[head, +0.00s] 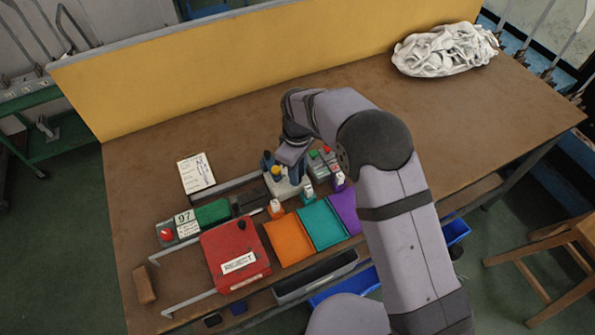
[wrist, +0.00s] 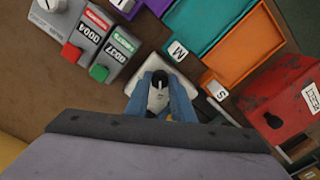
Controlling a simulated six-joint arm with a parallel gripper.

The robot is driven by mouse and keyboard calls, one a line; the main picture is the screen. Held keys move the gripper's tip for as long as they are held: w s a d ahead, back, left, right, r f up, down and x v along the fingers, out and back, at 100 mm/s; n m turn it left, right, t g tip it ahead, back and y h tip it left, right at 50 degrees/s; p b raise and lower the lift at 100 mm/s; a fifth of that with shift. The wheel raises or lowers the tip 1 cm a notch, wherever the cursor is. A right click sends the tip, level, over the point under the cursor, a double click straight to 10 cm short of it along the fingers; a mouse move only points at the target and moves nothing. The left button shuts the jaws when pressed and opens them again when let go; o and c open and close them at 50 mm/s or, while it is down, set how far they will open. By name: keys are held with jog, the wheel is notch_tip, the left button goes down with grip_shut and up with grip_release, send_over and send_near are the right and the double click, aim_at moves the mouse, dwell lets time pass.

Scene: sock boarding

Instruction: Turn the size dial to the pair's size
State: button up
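In the head view the white box (head: 283,189) stands behind the small letter blocks. My gripper (head: 280,168) points down over this box. Its blue fingers (wrist: 160,98) stand on both sides of the knob. I cannot tell whether they press on it. The dial's scale is hidden by my fingers. A small display (head: 184,217) at the left seems to read 97. In the wrist view, blocks marked M (wrist: 177,51) and S (wrist: 215,90) stand near the box.
Orange (head: 289,241), teal (head: 322,224) and purple (head: 346,208) trays lie in front of the box. A red REJECT box (head: 228,245) is left of them. A grey counter unit (head: 324,166) with red and green buttons stands close by. White fabric (head: 445,50) lies far right.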

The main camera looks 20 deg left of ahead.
jog(key=o, duration=0.4)
jog(key=shift+c, duration=0.2)
jog(key=shift+r, duration=0.1)
jog(key=shift+r+b, duration=1.05)
jog(key=shift+r, duration=2.55)
jog(key=s+d+r+m, duration=0.1)
jog(key=d+m, duration=0.3)
jog(key=d, duration=0.5)
jog(key=s+d+r+m, duration=0.1)
jog(key=s+d+m, duration=0.15)
jog(key=d, duration=0.75)
jog(key=s+d+f+m, duration=0.2)
jog(key=s+d+m, duration=0.7)
jog(key=s+d, duration=0.4)
jog(key=shift+s+d+f, duration=0.25)
jog(key=shift+s+d, duration=0.15)
jog(key=shift+s, duration=0.1)
